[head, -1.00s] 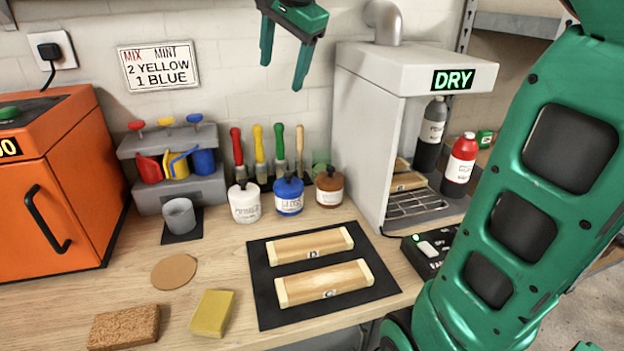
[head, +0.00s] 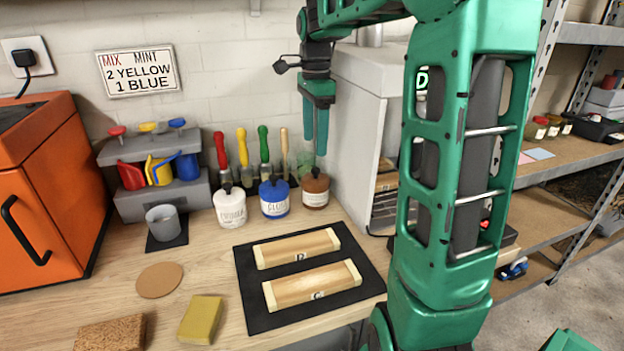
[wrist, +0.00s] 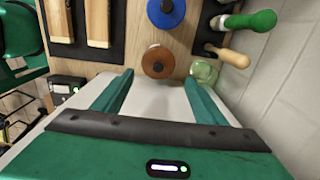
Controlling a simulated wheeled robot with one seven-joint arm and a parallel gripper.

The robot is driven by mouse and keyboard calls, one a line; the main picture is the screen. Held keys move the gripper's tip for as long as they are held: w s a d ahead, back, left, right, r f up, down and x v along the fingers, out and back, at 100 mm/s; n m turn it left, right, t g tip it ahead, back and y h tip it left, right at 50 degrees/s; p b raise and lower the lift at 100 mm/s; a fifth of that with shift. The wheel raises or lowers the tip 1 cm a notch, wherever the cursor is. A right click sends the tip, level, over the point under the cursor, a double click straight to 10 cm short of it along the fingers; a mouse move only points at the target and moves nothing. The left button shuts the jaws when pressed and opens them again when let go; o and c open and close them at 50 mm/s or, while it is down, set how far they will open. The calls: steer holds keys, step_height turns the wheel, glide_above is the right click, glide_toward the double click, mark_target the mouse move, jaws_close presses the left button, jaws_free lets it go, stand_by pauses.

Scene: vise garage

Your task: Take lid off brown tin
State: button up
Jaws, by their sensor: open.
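The brown tin (head: 315,194) stands on the workbench at the right end of a row of tins, with its lid and dark knob on top. In the wrist view I look down on the brown tin (wrist: 158,62), which lies beyond and between my fingertips. My gripper (wrist: 158,85) is open and empty, apart from the tin.
A blue tin (head: 274,198) and a white tin (head: 230,207) stand left of the brown one. Brushes (head: 242,152) stand behind them. A greenish glass jar (wrist: 204,71) is close beside the brown tin. The drying cabinet (head: 352,115) is to the right. A black mat (head: 250,312) with two wooden blocks lies in front.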

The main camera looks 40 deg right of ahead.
mark_target(315, 169)
steer(key=shift+s+d+f, duration=0.1)
steer(key=shift+s+f, duration=0.05)
steer(key=shift+f, duration=4.55)
steer(key=c, duration=1.2)
steer(key=shift+c, duration=0.2)
